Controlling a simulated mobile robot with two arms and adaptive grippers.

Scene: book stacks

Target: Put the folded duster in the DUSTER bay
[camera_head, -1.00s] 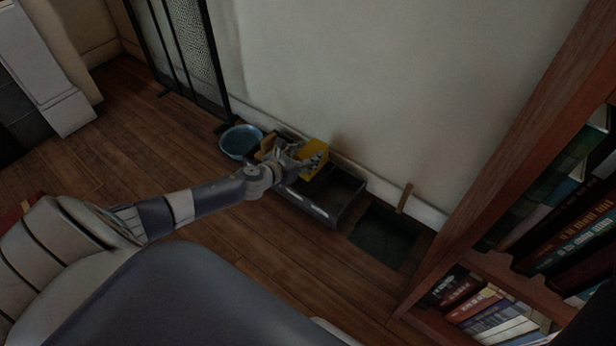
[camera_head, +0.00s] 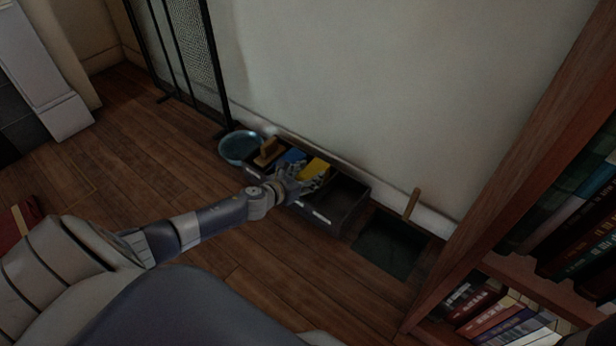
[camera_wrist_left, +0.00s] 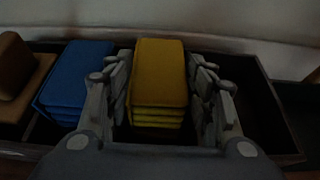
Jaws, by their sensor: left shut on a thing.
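The folded yellow duster (camera_head: 315,168) is a thick stack of layers; it also shows in the left wrist view (camera_wrist_left: 160,75). My left gripper (camera_head: 301,178) is shut on it, with one finger along each side. The duster sits low, at the middle part of the dark divided tray (camera_head: 322,215), just right of a folded blue cloth (camera_wrist_left: 75,80). Its underside is hidden, so I cannot tell whether it touches the bay floor. The tray has pale labels on its front, too small to read. My right gripper is not in view.
A wooden brush or block (camera_head: 268,152) lies in the tray's left bay; the right bay (camera_head: 345,190) looks empty. A blue bowl (camera_head: 238,149) stands left of the tray, a dark dustpan (camera_head: 388,247) right. A bookcase (camera_head: 520,170) stands at right, the wall behind.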

